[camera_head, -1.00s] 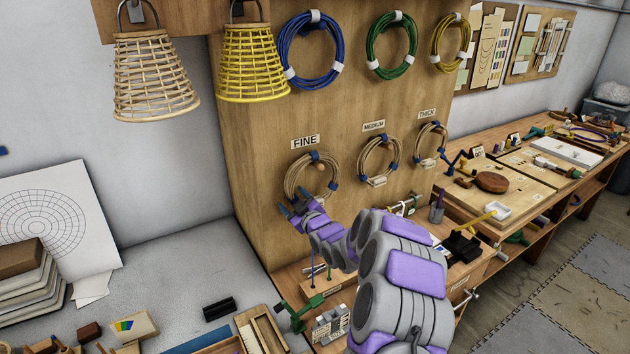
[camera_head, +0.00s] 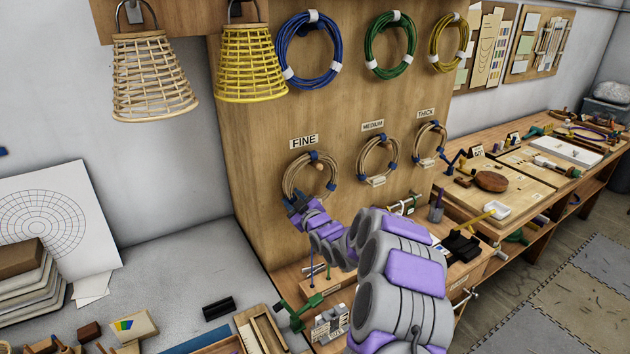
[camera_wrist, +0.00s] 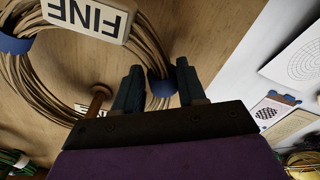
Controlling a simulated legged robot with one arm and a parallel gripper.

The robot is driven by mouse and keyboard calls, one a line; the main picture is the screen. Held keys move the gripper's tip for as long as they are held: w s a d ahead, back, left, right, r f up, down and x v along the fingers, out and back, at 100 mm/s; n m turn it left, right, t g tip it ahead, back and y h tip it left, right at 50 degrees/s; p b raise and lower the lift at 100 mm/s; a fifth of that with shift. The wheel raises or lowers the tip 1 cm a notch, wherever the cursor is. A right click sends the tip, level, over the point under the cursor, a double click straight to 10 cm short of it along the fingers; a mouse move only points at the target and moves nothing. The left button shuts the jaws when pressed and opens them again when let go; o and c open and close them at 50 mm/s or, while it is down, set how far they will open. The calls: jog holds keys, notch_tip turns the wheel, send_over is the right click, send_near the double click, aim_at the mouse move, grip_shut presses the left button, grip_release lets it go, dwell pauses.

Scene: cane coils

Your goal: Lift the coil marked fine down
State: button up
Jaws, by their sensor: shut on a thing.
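The tan cane coil (camera_head: 289,176) hangs on a wooden peg on the wood panel, below the sign FINE (camera_head: 304,142). Blue ties bind it. My gripper (camera_head: 297,204) is at the coil's lower left edge and shut on it. In the wrist view, the two dark fingers of my gripper (camera_wrist: 156,88) stand on either side of the strands at a blue tie (camera_wrist: 162,86). The coil (camera_wrist: 38,92) also shows there, with a FINE tag (camera_wrist: 88,16) on it and the peg (camera_wrist: 98,99) inside its ring. The gripper body hides part of the coil.
The MEDIUM coil (camera_head: 362,162) and THICK coil (camera_head: 419,148) hang to the right. Blue, green and yellow coils hang above. A bench with a green clamp (camera_head: 298,312) and small tools lies below. Woven lampshades (camera_head: 150,78) hang at upper left.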

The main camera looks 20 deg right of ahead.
jog(key=shift+a, duration=0.15)
jog(key=shift+s+r, duration=0.15)
jog(key=shift+r, duration=0.9)
jog(key=shift+s, duration=0.1)
jog(key=shift+s+d+b, duration=0.25)
jog(key=shift+s+b, duration=0.1)
jog(key=shift+s, duration=0.55)
jog(key=shift+s+d+b, duration=0.25)
jog(key=shift+s+b, duration=0.05)
jog(key=shift+s, duration=0.6)
jog(key=shift+s+d+f+b, duration=0.1)
jog(key=shift+s+b, duration=0.2)
jog(key=shift+s, duration=0.5)
jog(key=s+b, duration=0.1)
jog(key=s, duration=0.2)
jog(key=s+d+b, duration=0.1)
jog(key=s, duration=0.2)
jog(key=shift+s+d, duration=0.1)
jog(key=shift+s, duration=0.1)
